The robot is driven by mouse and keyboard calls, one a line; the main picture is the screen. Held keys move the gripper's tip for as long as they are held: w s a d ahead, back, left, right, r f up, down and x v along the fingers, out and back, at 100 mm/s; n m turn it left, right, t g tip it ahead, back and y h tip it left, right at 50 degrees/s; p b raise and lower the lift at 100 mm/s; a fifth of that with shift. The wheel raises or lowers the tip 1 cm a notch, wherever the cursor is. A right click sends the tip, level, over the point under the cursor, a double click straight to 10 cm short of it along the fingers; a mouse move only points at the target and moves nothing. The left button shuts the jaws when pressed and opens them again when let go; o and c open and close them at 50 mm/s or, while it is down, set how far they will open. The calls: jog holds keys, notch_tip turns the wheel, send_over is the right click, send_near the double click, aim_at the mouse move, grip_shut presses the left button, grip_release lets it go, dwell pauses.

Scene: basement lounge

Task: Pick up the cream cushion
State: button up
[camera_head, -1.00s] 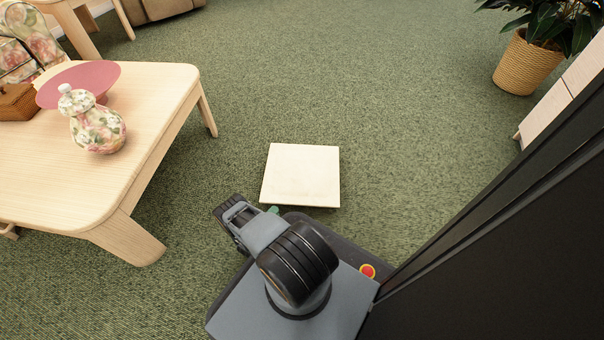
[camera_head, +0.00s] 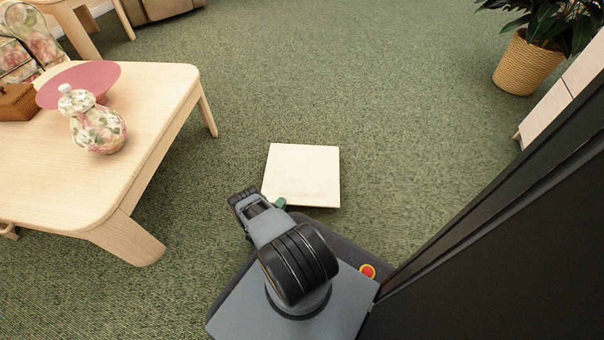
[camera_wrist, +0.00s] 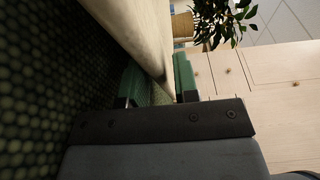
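The cream cushion (camera_head: 302,172) is a flat, pale square on the green carpet in the head view, just beyond the front of my base. My gripper (camera_head: 278,204) is low at its near left corner, with one green fingertip showing there. In the wrist view, the cushion (camera_wrist: 138,28) fills the upper middle, its narrow end running down toward the space between the green fingers of my gripper (camera_wrist: 160,84). The fingers are apart. Whether either finger touches the cushion I cannot tell.
A light wood table (camera_head: 150,120) stands to the left, bearing a floral jar (camera_head: 97,128) and a pink bowl (camera_head: 75,80). A potted plant (camera_head: 527,65) and a pale wood cabinet (camera_head: 548,115) are at right. The carpet beyond the cushion is clear.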

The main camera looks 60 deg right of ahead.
grip_shut()
